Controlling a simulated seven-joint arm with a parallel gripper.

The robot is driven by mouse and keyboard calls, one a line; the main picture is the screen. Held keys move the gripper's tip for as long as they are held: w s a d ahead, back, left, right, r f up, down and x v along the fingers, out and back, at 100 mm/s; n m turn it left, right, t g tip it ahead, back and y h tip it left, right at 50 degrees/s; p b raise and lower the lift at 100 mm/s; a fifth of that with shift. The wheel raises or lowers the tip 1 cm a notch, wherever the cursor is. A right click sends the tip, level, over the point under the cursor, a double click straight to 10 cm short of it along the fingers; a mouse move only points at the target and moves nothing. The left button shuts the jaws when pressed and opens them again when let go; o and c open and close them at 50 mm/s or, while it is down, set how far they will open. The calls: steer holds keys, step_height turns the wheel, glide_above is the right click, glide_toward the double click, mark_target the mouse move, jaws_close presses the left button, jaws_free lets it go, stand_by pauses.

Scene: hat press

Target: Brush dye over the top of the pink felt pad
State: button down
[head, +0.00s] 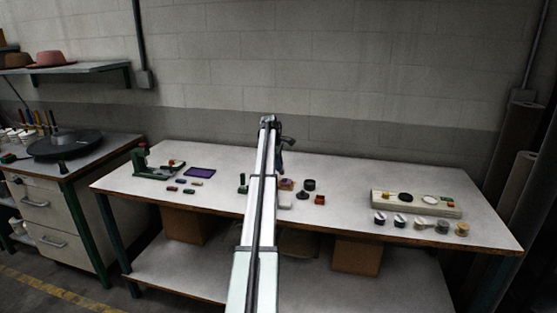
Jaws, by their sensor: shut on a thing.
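My arm reaches up the middle of the head view and over the white-topped bench (350,175). My gripper (281,163) hangs from its far end, small and dark, just right of the arm. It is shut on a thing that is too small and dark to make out. Below the gripper, a small pinkish-brown block (287,184) lies on the bench, partly beside my arm. It may be the pink felt pad; I cannot tell for sure. I cannot tell whether the held thing touches it. No brush or dye can be clearly picked out.
Close by are a dark round pot (309,184), a small red block (320,200) and a white piece (286,201). A green press-like tool (152,168) and purple pad (200,172) lie left. A cream panel (416,203) with several jars before it stands right.

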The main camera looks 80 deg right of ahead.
steer(key=shift+x, duration=0.9)
steer(key=shift+w+a+f, duration=0.15)
steer(key=shift+a+f, duration=0.05)
steer(key=shift+f, duration=0.7)
steer(key=shift+s, duration=1.6)
steer(key=shift+w, duration=1.55)
steer(key=shift+w+d, duration=0.1)
steer(key=shift+d, duration=1.1)
steer(key=shift+s, duration=1.6)
steer(key=shift+w, duration=1.2)
steer(key=v, duration=0.2)
steer(key=s+d+v, duration=0.1)
steer(key=v, duration=0.5)
glide_above(283, 171)
steer(key=w+d, duration=0.2)
steer(key=d, duration=0.1)
steer(key=shift+w+a+r, duration=0.1)
steer(key=shift+a, duration=0.05)
